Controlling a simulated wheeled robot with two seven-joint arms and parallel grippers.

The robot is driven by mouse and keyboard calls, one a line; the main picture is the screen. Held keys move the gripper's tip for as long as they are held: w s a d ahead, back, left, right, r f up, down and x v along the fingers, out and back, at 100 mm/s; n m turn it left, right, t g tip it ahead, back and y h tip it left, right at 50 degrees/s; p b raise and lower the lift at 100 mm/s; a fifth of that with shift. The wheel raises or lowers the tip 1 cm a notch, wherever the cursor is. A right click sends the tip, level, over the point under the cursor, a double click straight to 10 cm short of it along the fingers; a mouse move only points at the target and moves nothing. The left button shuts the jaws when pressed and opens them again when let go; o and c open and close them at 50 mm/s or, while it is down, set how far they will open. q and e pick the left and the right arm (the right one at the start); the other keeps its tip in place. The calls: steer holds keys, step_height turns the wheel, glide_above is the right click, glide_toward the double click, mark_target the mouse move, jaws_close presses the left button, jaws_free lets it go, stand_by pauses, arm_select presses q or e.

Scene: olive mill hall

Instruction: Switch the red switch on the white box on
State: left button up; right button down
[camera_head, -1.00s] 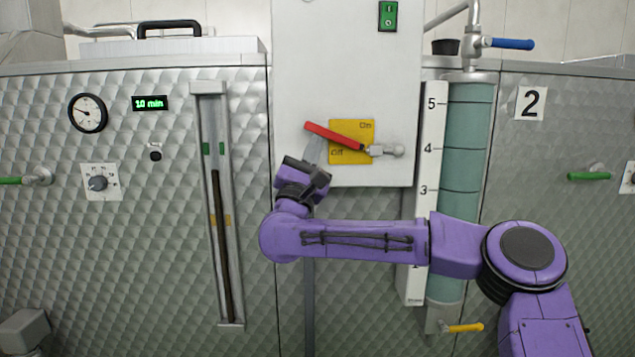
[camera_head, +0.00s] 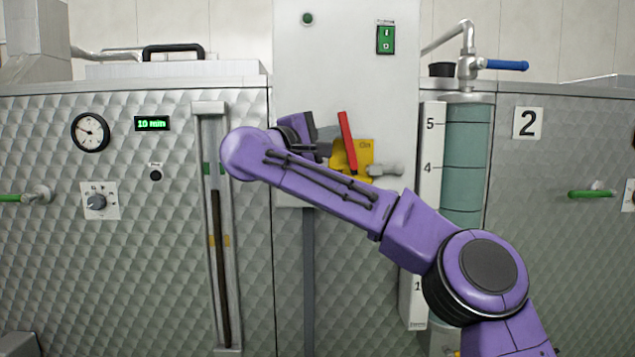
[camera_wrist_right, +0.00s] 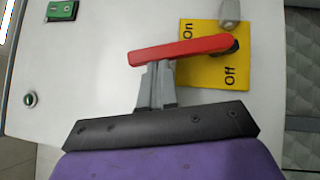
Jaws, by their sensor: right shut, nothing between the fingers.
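The red switch (camera_head: 347,140) is a lever on the white box (camera_head: 345,50). It stands nearly upright, its top leaning slightly left, over a yellow plate (camera_head: 365,152) marked "On". The wrist view shows the red lever (camera_wrist_right: 180,49) and the yellow plate (camera_wrist_right: 213,72) with both "On" and "Off". My right gripper (camera_head: 328,142) is shut and empty, on the left side of the lever. In the wrist view its fingertips (camera_wrist_right: 158,68) are up against the lever, seemingly touching it. My left gripper is not in view.
A green rocker switch (camera_head: 386,39) and a green round button (camera_head: 307,18) are higher on the box. A grey knob (camera_head: 384,170) sits right of the plate. A blue-handled valve (camera_head: 505,65) and a scaled tube (camera_head: 467,150) stand to the right.

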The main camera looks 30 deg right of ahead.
steer(key=shift+s+d+r+m+y+p, duration=0.2)
steer(key=shift+d+r+m+y, duration=0.15)
steer(key=shift+m+y, duration=0.2)
steer(key=shift+s+d+r+m+y+p, duration=0.2)
steer(key=shift+d+m+y, duration=0.15)
steer(key=shift+m+y, duration=0.15)
steer(key=shift+g, duration=0.4)
steer(key=a, duration=0.1)
steer(key=w+p, duration=0.1)
steer(key=a, duration=0.1)
steer(key=shift+w+a+r, duration=0.25)
steer(key=shift+a, duration=0.1)
steer(key=v, duration=1)
steer(key=shift+w+a+f, duration=0.25)
steer(key=shift+a+f, duration=0.15)
